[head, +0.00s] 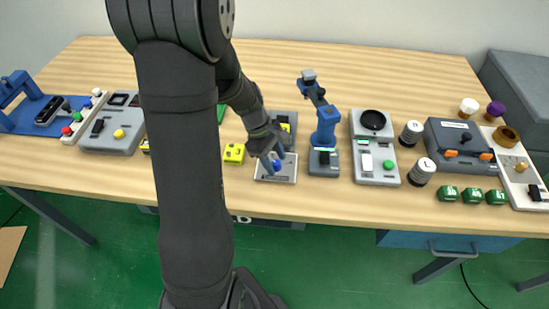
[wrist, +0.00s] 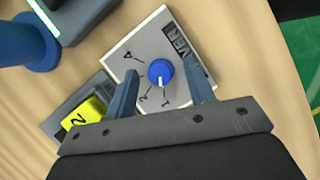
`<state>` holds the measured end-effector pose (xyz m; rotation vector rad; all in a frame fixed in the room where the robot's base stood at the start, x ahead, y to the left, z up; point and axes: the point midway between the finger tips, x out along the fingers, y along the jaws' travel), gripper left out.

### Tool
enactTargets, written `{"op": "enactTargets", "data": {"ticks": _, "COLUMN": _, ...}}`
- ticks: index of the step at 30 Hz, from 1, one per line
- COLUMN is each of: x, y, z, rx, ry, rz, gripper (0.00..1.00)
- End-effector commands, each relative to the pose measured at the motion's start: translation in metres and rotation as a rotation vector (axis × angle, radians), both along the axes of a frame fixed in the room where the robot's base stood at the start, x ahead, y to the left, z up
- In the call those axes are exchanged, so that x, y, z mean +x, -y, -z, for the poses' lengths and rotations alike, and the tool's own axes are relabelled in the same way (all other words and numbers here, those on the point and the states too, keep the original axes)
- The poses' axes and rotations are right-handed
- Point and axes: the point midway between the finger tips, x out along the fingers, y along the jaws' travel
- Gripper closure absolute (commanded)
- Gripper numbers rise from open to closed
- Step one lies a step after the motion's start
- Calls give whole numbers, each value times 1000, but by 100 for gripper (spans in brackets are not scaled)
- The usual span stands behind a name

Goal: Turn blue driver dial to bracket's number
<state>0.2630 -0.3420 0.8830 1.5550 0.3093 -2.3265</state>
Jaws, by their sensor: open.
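The blue driver dial (wrist: 160,72) sits on a pale square plate (wrist: 120,49) with numbers around it; I can make out 4, 2 and 1. Its white mark points down the picture, toward the 1 and 2 side. My gripper (wrist: 161,68) is open, one finger on each side of the dial, with gaps visible. In the head view, my gripper (head: 271,157) is over the plate (head: 288,177), partly hiding the dial (head: 277,165). The grey bracket (wrist: 58,122) holds a yellow block (wrist: 83,117) marked 2; the block also shows in the head view (head: 285,127).
A loose yellow cube (head: 233,153) lies left of the plate. A blue arm-shaped device (head: 325,130) stands close on the right. Beyond it are a grey panel (head: 374,148), white jars (head: 421,172) and green blocks (head: 472,195). Bare table lies in front of the plate.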

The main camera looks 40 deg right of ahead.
Motion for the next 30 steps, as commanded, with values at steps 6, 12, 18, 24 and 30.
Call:
{"op": "enactTargets", "data": {"ticks": 6, "x": 0, "y": 0, "z": 0, "rx": 0, "ry": 0, "rz": 0, "gripper": 67}}
{"op": "enactTargets", "data": {"ticks": 12, "x": 0, "y": 0, "z": -1, "rx": 0, "ry": 0, "rz": 0, "gripper": 96}}
{"op": "enactTargets", "data": {"ticks": 18, "x": 0, "y": 0, "z": -1, "rx": 0, "ry": -1, "rz": 20, "gripper": 96}}
{"op": "enactTargets", "data": {"ticks": 24, "x": 0, "y": 1, "z": -1, "rx": 0, "ry": 0, "rz": 106, "gripper": 96}}
{"op": "enactTargets", "data": {"ticks": 30, "x": 1, "y": 2, "z": 0, "rx": 0, "ry": -1, "rz": 253, "gripper": 96}}
